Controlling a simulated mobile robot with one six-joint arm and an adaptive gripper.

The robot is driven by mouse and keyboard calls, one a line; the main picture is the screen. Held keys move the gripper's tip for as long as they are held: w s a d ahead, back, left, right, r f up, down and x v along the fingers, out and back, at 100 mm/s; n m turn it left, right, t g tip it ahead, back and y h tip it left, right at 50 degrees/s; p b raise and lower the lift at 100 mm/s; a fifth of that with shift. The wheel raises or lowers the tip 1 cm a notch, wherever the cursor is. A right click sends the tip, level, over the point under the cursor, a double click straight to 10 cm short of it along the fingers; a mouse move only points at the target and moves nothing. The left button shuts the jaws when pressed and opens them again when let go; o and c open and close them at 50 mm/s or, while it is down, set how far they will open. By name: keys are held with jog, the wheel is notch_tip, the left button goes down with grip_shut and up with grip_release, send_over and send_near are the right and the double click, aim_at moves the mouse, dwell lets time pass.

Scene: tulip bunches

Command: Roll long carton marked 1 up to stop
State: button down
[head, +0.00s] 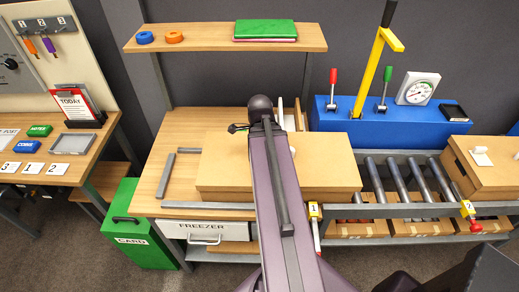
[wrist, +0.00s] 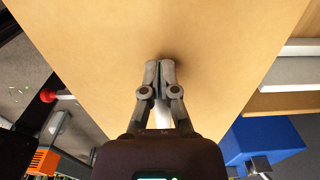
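A long tan carton (head: 225,165) lies on the wooden table, its right end by the roller bed (head: 395,178). No number is readable on the carton itself. My arm crosses in front of the carton and hides its middle and my gripper in the head view. In the wrist view my gripper (wrist: 160,66) has its fingertips together, with nothing seen between them. They are at or just above the carton's plain surface (wrist: 90,50); contact cannot be told. I cannot identify the stop for certain.
Behind is a blue console (head: 330,118) with levers and a gauge. Grey bars (head: 166,176) lie left of the long carton. Bare rollers separate the cartons.

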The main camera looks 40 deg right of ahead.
aim_at(294, 150)
jog(key=shift+s+d, duration=0.1)
dwell(0.3)
jog(key=shift+s+d, duration=4.15)
jog(key=shift+s+d, duration=3.05)
jog(key=shift+w+a, duration=0.75)
notch_tip(294, 150, up, 8)
jog(key=p, duration=0.8)
